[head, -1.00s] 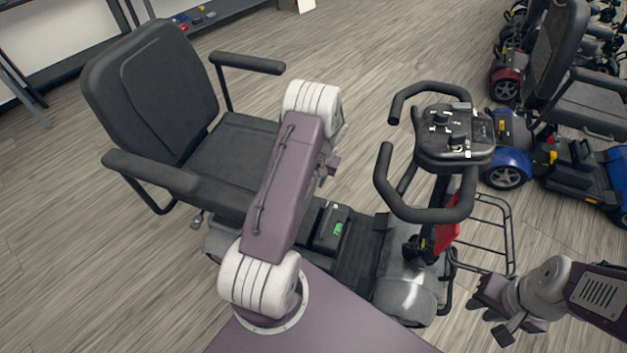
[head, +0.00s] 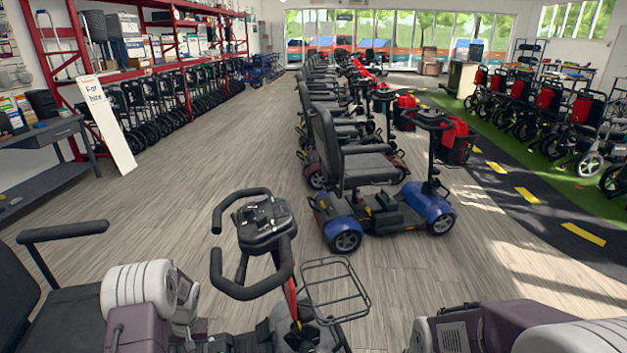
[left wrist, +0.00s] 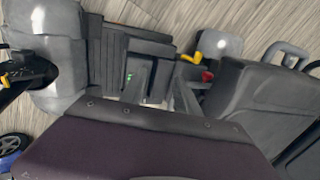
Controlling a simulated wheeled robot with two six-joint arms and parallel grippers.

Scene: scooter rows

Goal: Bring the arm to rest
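My left arm (head: 150,305) shows at the lower left of the head view, beside a scooter's black seat; its gripper is not visible there. In the left wrist view my left gripper (left wrist: 161,85) shows two grey fingers apart with nothing seen held between them. It is over the nearest scooter's footboard (left wrist: 110,60), by a box with a small green display (left wrist: 128,76). My right arm (head: 480,330) shows at the bottom right edge of the head view; its gripper is out of the picture.
The nearest scooter's handlebar (head: 255,240) and wire basket (head: 335,290) stand close between my arms. A blue scooter (head: 380,210) stands behind, heading a row. Wooden floor (head: 200,170) is open at left; a "For hire" board (head: 108,125) leans by a shelf.

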